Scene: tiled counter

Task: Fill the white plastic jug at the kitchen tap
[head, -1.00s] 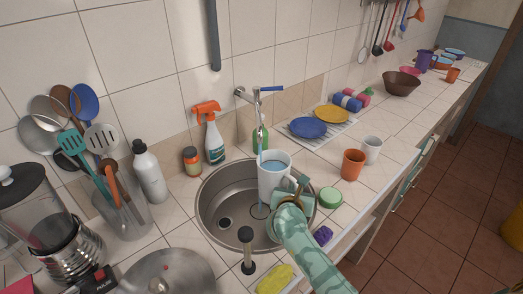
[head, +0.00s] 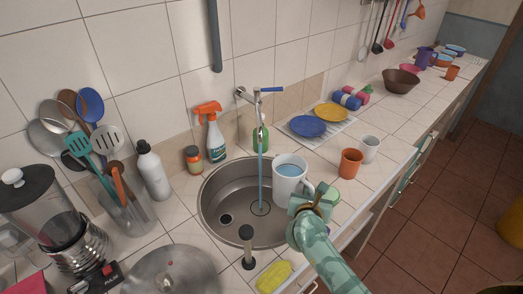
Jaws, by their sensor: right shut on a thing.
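The white plastic jug (head: 288,184) is upright over the right side of the sink, with blue water showing inside near its top. My right gripper (head: 307,197) is shut on the jug at its right side, where the handle is; the fingers partly hide the handle. The kitchen tap (head: 257,108) is on the wall with a blue lever, and a stream of water (head: 261,178) falls from it into the steel sink (head: 225,220), passing left of the jug. My left gripper is not in view.
A yellow sponge (head: 273,277) and a black-handled plunger-like tool (head: 247,247) are at the sink's front. An orange cup (head: 350,162) and white cup (head: 370,149) stand right of the jug. A spray bottle (head: 214,135) stands behind the sink.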

